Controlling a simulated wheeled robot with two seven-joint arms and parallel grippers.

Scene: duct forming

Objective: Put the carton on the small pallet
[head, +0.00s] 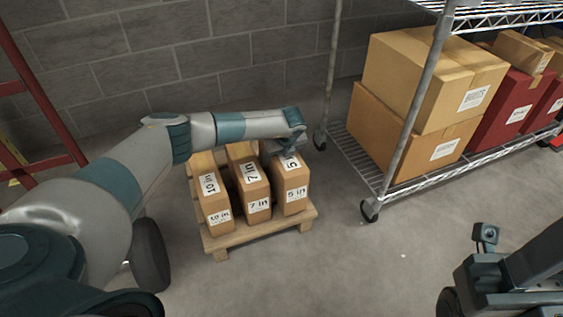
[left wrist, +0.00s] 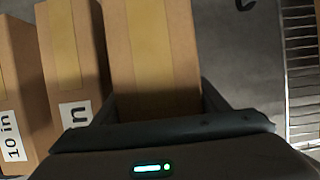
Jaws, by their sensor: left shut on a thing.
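The small wooden pallet (head: 262,231) stands on the floor and bears three upright cartons side by side. They are the 10 in carton (head: 212,197), the 7 in carton (head: 249,187) and the 5 in carton (head: 291,190). My left gripper (head: 276,150) is at the top of the 5 in carton, at the pallet's right side. In the left wrist view its jaws are shut on the 5 in carton (left wrist: 152,60), with the other two to the left. The arm hides part of the carton tops. My right gripper (head: 485,237) is at the lower right; its jaws do not show clearly.
A wheeled wire shelf (head: 375,170) with large cartons (head: 425,75) and red boxes (head: 508,105) stands to the right. A block wall (head: 170,50) closes the back, and a red metal frame (head: 40,95) is at left. The floor before the pallet is clear.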

